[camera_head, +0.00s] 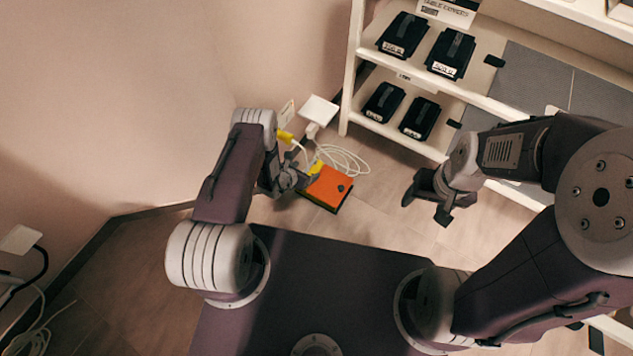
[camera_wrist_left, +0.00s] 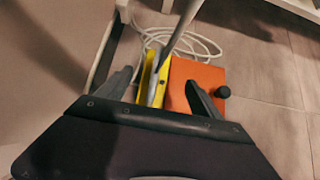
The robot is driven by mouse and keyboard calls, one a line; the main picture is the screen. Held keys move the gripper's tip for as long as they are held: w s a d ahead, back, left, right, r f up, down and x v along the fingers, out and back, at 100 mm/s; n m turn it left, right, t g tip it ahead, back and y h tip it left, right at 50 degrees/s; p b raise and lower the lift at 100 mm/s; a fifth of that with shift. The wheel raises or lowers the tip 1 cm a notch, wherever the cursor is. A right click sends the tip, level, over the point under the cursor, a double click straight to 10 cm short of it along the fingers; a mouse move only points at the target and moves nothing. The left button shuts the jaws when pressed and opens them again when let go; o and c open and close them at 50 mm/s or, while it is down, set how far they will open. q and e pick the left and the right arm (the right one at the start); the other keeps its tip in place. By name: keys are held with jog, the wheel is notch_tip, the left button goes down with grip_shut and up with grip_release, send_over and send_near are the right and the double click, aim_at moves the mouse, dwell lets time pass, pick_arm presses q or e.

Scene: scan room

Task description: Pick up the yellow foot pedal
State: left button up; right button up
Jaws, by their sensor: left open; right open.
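The yellow foot pedal (camera_head: 316,167) shows as a small yellow part beside an orange block (camera_head: 329,187) on the floor; my left gripper hides much of it in the head view. In the left wrist view the yellow pedal (camera_wrist_left: 145,76) lies between the two fingers of my left gripper (camera_wrist_left: 157,84), with a grey bar crossing in front of it. The orange block (camera_wrist_left: 203,76) is just right of it, partly behind the right finger. I cannot tell whether the fingers touch either. My left gripper (camera_head: 292,181) is open. My right gripper (camera_head: 428,197) is open and empty, to the right.
A white cable (camera_head: 342,158) coils on the floor behind the block. Another yellow part (camera_head: 285,136) and a white panel (camera_head: 319,110) stand near the wall. White shelving (camera_head: 420,82) with several black cases is at the back right.

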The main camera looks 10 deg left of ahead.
aim_at(312, 169)
pick_arm(q)
jog(key=b+x, duration=0.2)
jog(key=x, duration=0.1)
jog(key=shift+s+f, duration=0.1)
jog(key=shift+f, duration=0.2)
jog(key=shift+r, duration=0.1)
jog(key=b+x, duration=0.2)
jog(key=b, duration=0.1)
jog(key=b+x, duration=0.1)
jog(key=x, duration=0.1)
jog(key=shift+a, duration=0.3)
jog(key=shift+w+d+f+b, duration=0.1)
jog(key=shift+w+f+b, duration=0.2)
jog(key=shift+w+b, duration=0.15)
jog(key=shift+w+r, duration=0.1)
jog(key=shift+r, duration=0.05)
grip_shut()
pick_arm(e)
notch_tip(312, 169, down, 8)
jog(key=shift+r, duration=0.2)
